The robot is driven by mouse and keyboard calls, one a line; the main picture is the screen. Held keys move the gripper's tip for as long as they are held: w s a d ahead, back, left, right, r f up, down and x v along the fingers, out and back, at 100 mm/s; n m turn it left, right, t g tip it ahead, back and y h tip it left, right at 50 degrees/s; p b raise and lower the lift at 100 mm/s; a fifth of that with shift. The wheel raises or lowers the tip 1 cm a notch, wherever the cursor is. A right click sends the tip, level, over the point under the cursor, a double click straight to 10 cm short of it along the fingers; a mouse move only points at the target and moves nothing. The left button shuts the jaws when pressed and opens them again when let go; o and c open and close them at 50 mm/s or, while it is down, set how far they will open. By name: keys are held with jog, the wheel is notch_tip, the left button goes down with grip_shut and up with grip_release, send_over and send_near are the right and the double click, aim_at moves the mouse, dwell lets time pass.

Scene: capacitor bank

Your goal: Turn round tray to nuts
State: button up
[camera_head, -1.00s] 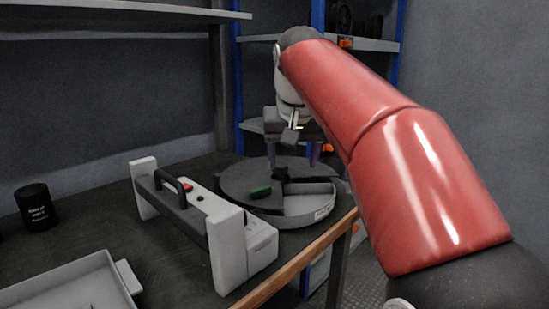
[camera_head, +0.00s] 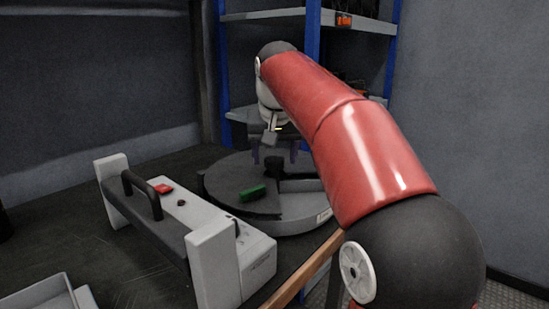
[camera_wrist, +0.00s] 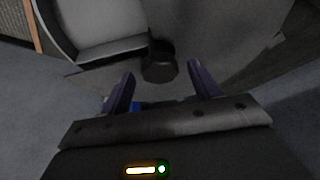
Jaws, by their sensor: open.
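The round tray (camera_head: 222,187) sits on the dark table with a dark top cover, a grey rim and a white label on its front right side. A dark central knob (camera_head: 273,165) stands up from the cover, and a green piece (camera_head: 252,193) lies on it. My gripper (camera_head: 275,158) is over the far side of the tray. In the wrist view my gripper (camera_wrist: 162,85) has its two purple fingers apart, with the dark knob (camera_wrist: 159,64) just beyond and between their tips. An open grey compartment (camera_wrist: 100,30) shows at upper left there. No nuts can be made out.
A white device (camera_head: 185,225) with a black handle and a red button stands left of the tray. A grey bin (camera_head: 40,295) is at the lower left. The wooden table edge (camera_head: 305,272) runs in front. Blue-post shelving (camera_head: 313,45) stands behind.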

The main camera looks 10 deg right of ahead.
jog(key=shift+f, duration=0.15)
grip_shut()
dwell(0.4)
